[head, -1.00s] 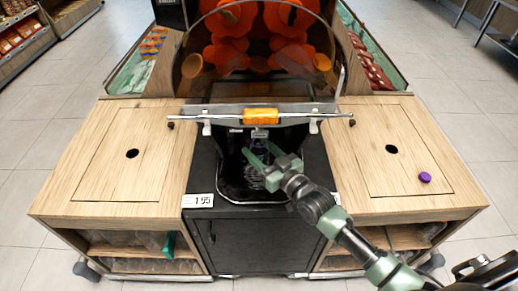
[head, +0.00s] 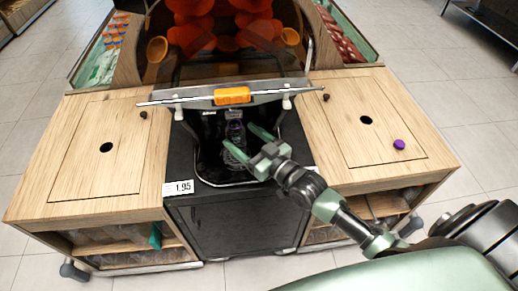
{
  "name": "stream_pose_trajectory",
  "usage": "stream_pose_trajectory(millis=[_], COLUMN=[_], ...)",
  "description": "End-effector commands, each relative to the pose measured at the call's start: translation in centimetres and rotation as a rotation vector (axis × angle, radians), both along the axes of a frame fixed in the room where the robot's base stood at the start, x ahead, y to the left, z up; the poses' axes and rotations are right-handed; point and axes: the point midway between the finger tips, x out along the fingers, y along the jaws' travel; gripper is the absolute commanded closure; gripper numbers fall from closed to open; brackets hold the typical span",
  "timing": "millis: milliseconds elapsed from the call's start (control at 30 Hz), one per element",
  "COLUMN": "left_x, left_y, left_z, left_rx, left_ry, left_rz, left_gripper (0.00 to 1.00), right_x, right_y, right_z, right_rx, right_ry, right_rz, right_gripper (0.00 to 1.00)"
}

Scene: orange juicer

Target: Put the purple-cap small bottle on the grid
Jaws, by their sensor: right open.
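A small clear bottle with a dark purplish top (head: 236,128) stands upright in the dark bay under the juicer's spout, partly hidden. My right gripper (head: 241,139) is open at the front of the bay, one finger to each side of the bottle's near side. I cannot tell whether it touches the bottle. The dark grid (head: 212,172) forms the floor of the bay; its detail is hard to make out. A loose-looking purple cap (head: 399,144) lies on the right wooden counter. My left gripper is not in view.
An orange handle (head: 232,96) on a metal bar crosses above the bay. Wooden counters with round holes flank it, the left counter (head: 65,170) clear. A price tag (head: 179,187) sits at the bay's front left.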

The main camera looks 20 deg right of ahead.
Motion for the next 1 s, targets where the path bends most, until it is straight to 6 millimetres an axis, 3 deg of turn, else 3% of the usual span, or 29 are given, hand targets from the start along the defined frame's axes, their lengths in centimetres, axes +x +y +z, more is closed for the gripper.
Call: stream_pose_trajectory(millis=[200,400,1000], left_x=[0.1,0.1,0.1], left_y=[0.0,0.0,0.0], left_z=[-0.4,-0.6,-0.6], left_rx=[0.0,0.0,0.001], left_ry=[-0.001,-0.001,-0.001], left_rz=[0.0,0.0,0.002], left_gripper=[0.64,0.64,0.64], right_x=[-4.6,-7.0,-7.7], right_y=[-1.7,-2.6,-2.8], right_z=[-0.3,-0.2,0.0], right_rx=[-0.003,-0.001,0.0], right_ry=[0.004,0.003,0.0], right_rz=[0.0,0.0,0.0], right_gripper=[0.29,0.29,0.29])
